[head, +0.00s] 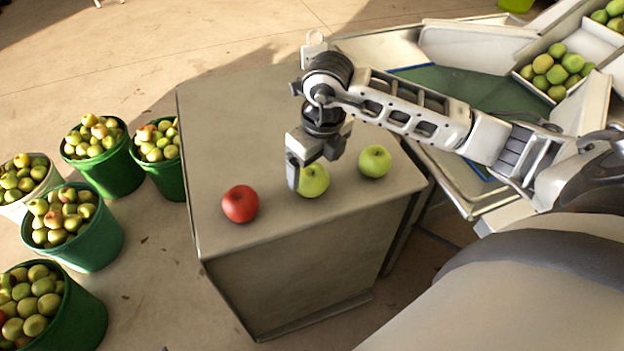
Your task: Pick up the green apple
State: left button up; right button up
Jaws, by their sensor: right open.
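One green apple (314,182) sits on top of the grey box-shaped stand, near its front edge. My right gripper (308,182) points down at this apple, with one finger in front of its left side; the other finger is mostly hidden. The jaws are open, and the apple rests on the stand. A second green apple (375,161) sits to the right, clear of the gripper. A red apple (240,204) sits to the left, also clear. My left gripper is not in view.
The grey stand (225,130) has free room behind the apples. Buckets of apples, including a green bucket (108,173), stand on the floor at left. A metal-sided trailer (465,48) with a green bed and apples in a compartment (556,70) is at right.

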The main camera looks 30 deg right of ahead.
aim_at(312, 171)
jog(key=f, duration=0.5)
jog(key=shift+w+a+p, duration=0.25)
jog(key=shift+w+p, duration=0.05)
jog(key=shift+p, duration=0.05)
jog(key=c, duration=1.1)
jog(key=shift+r, duration=0.1)
jog(key=shift+r, duration=0.65)
jog(key=shift+s+d+r+b, duration=0.35)
jog(key=shift+s+r+b, duration=0.15)
jog(key=shift+s+r, duration=1.65)
jog(key=shift+s+d+r+b, duration=0.3)
jog(key=shift+s+r+b, duration=0.25)
jog(key=shift+s+r, duration=1.55)
jog(key=shift+s+d+r+b, duration=0.45)
jog(key=shift+s+r, duration=1.1)
jog(key=shift+s, duration=1.15)
jog(key=shift+a, duration=0.1)
